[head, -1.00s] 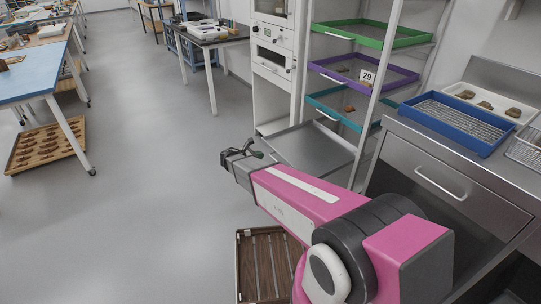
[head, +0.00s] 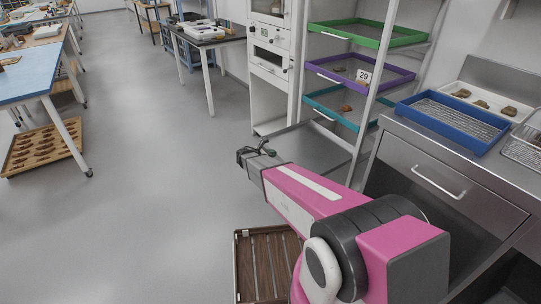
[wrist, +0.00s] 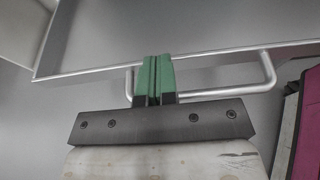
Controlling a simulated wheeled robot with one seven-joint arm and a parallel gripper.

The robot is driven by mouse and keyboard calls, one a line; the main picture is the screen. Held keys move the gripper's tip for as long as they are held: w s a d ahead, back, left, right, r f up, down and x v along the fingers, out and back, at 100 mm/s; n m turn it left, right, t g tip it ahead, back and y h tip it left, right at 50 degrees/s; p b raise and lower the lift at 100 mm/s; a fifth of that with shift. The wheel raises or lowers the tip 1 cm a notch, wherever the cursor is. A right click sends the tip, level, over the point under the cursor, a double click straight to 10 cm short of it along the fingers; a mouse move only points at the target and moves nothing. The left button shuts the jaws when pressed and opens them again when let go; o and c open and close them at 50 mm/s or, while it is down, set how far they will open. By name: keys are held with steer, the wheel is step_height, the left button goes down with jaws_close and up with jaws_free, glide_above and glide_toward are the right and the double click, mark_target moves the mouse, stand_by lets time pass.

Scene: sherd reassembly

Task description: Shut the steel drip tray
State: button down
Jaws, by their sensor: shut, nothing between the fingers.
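The steel drip tray (head: 312,146) is a shallow grey tray low on the open rack. It sticks out of the rack towards my gripper, so it stands at least partly open. My gripper (head: 250,152) is at the tray's outer left side in the head view and hides part of its edge. In the wrist view the tray's pale rim (wrist: 95,70) crosses the picture, with a bar handle (wrist: 268,72) in front. My green fingers (wrist: 156,62) are shut and empty, in line with the handle and rim. Whether they touch them I cannot tell.
Above the tray, the rack holds a teal tray (head: 318,98), a purple tray (head: 325,68) and a green tray (head: 340,32). A steel counter with a drawer (head: 455,180) stands at right. A brown slatted crate (head: 262,268) lies on the floor.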

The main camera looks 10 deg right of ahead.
mark_target(316, 140)
steer(key=w+d, duration=0.4)
steer(key=d, duration=0.5)
steer(key=w+d, duration=0.5)
steer(key=d, duration=0.5)
steer(key=w+d, duration=0.4)
steer(key=d, duration=0.5)
steer(key=shift+w+d, duration=0.15)
steer(key=shift+w, duration=0.25)
